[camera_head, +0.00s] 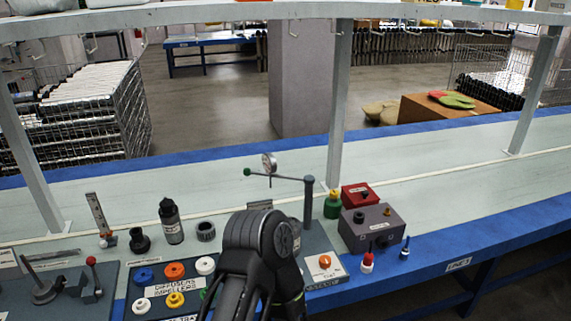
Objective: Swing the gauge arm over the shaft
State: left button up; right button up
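The gauge arm (289,178) is a thin grey bar on top of an upright grey post (308,203) at the middle of the bench. It reaches left from the post and ends in a green knob (247,172). A round dial gauge (269,163) sits on the bar near that end, with a thin stem below. I cannot make out the shaft; the area under the gauge is partly hidden by a dark link of my arm at bottom centre. I see no gripper fingers of either hand.
Left of my arm are a dark bottle (171,222), a black ring (206,231) and a board with coloured rings (175,270). Right of the post are a green-and-yellow bottle (333,205), a red box (358,196) and a grey box (371,228). Shelf posts rise behind.

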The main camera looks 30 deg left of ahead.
aim_at(269, 158)
jog(key=j, duration=0.45)
jog(key=k+j+z, duration=0.15)
jog(key=j, duration=0.7)
jog(key=k+j+z, duration=0.1)
jog(key=j, duration=0.3)
jog(key=k+j+z, duration=0.1)
jog(key=j, duration=0.3)
